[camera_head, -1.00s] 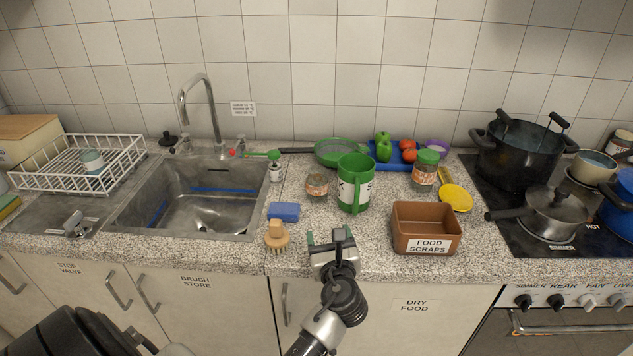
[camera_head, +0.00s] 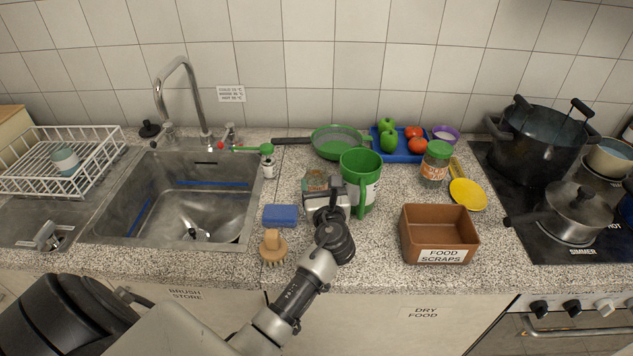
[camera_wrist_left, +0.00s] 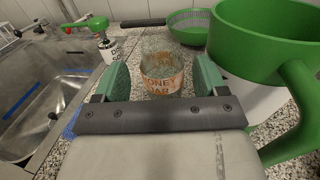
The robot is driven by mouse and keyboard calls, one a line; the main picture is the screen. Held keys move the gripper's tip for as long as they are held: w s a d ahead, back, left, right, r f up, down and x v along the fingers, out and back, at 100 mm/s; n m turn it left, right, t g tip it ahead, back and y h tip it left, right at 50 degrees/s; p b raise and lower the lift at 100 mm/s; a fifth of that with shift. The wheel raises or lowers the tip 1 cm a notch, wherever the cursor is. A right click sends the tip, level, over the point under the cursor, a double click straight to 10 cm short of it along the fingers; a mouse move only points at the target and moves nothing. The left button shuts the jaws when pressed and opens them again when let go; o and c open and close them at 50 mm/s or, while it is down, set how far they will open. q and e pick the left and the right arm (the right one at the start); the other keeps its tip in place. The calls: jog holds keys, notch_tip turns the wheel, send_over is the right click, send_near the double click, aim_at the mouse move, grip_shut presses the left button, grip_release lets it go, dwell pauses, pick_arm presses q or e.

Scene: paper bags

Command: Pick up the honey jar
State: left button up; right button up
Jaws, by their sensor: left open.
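The honey jar (camera_wrist_left: 162,75) is a small clear glass jar with an orange label. In the left wrist view it stands on the worktop, upright, between and just beyond the fingers of my left gripper (camera_wrist_left: 164,82). In the head view the honey jar (camera_head: 316,181) shows only in part, behind my left gripper (camera_head: 324,190). The gripper is open, its green fingers apart on either side of the jar, and nothing is held. My right gripper is not in view.
A large green mug (camera_head: 359,172) stands close to the right of the gripper. A blue sponge (camera_head: 281,215) and a brush (camera_head: 273,246) lie to the left, beside the sink (camera_head: 190,196). A brown food scraps box (camera_head: 439,234) stands to the right. A green strainer (camera_head: 338,143) lies behind.

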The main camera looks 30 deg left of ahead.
aim_at(318, 176)
pick_arm(q)
jog(key=x, duration=0.5)
jog(key=shift+w+a+f, duration=0.1)
jog(key=shift+w+a, duration=0.15)
jog(key=shift+a, duration=0.05)
jog(key=c, duration=1)
